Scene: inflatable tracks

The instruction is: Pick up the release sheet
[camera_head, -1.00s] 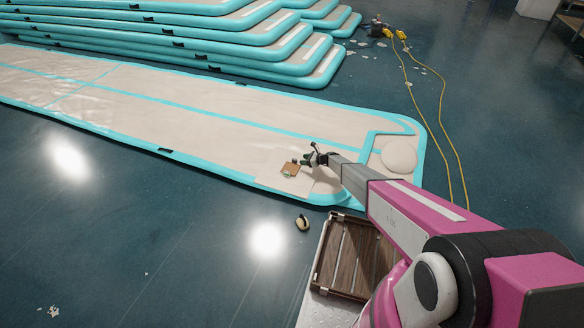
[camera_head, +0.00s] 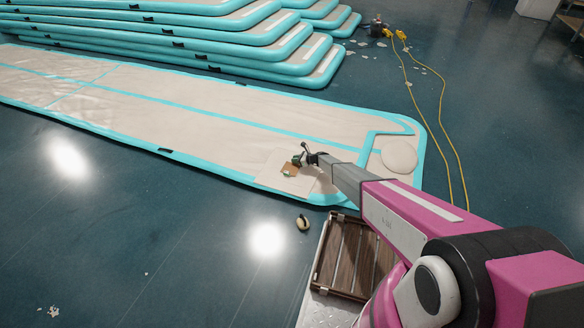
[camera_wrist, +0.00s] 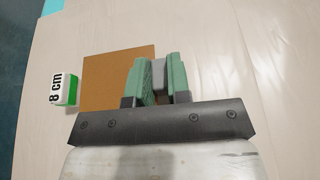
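The release sheet looks to be the flat brown square (camera_wrist: 108,78). It lies on the pale mat and also shows in the head view (camera_head: 289,169). My gripper (camera_wrist: 159,72) is above the sheet's right edge in the wrist view, with its two green fingers apart. A small grey block (camera_wrist: 159,76) shows between the fingers. I cannot tell whether it is fixed to the sheet or whether the fingers touch it. In the head view my gripper (camera_head: 302,158) is low over the mat at the sheet's upper right. The fingers hide part of the sheet's right side.
A white and green block marked "8 cm" (camera_wrist: 64,89) stands left of the sheet. The pale mat has turquoise edges (camera_head: 167,151). A round pale disc (camera_head: 399,157) lies right of my arm. A slatted wooden crate (camera_head: 345,255) is nearer me. Yellow cords (camera_head: 441,110) cross the floor.

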